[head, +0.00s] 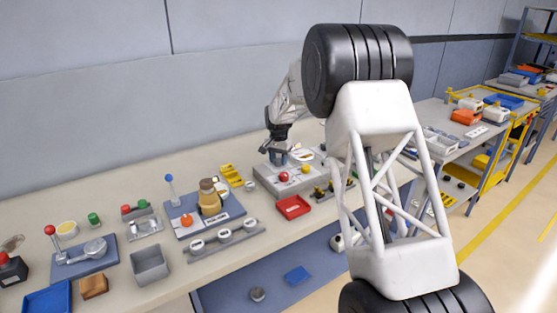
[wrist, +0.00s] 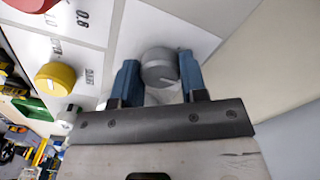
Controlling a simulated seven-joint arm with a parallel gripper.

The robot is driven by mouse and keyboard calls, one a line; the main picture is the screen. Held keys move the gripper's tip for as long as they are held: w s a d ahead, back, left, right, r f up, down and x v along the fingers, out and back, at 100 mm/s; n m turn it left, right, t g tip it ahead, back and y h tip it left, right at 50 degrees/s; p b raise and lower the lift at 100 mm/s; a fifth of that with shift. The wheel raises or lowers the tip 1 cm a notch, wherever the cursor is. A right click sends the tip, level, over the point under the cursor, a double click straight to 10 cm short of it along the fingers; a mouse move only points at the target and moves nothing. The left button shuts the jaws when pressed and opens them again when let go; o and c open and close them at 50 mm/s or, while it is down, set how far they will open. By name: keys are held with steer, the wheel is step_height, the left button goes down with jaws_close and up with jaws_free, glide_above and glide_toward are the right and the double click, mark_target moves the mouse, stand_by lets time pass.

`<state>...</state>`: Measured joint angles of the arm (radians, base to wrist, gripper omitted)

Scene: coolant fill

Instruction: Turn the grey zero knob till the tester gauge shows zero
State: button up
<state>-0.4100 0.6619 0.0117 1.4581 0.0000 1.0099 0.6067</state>
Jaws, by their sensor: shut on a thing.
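The grey zero knob (wrist: 160,67) sits on the white tester panel in the wrist view, with a light line on its face. My gripper (wrist: 158,76) has its two blue fingers on either side of the knob, shut on it. In the head view my gripper (head: 278,157) reaches down to the back left of the grey tester box (head: 270,181), and the knob is hidden there. A gauge reading cannot be made out in either view.
A yellow knob (wrist: 55,78) and a green part (wrist: 35,107) are on the panel to the left of my gripper. A red tray (head: 293,207) lies in front of the tester. A blue board (head: 188,229) with a tan jug (head: 209,200) stands to its left.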

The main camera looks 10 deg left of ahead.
mark_target(279, 159)
steer(key=shift+n, duration=0.4)
steer(key=n, duration=1.1)
stand_by(0.4)
steer(key=o, duration=0.9)
steer(key=shift+r, duration=0.1)
steer(key=shift+r, duration=3.85)
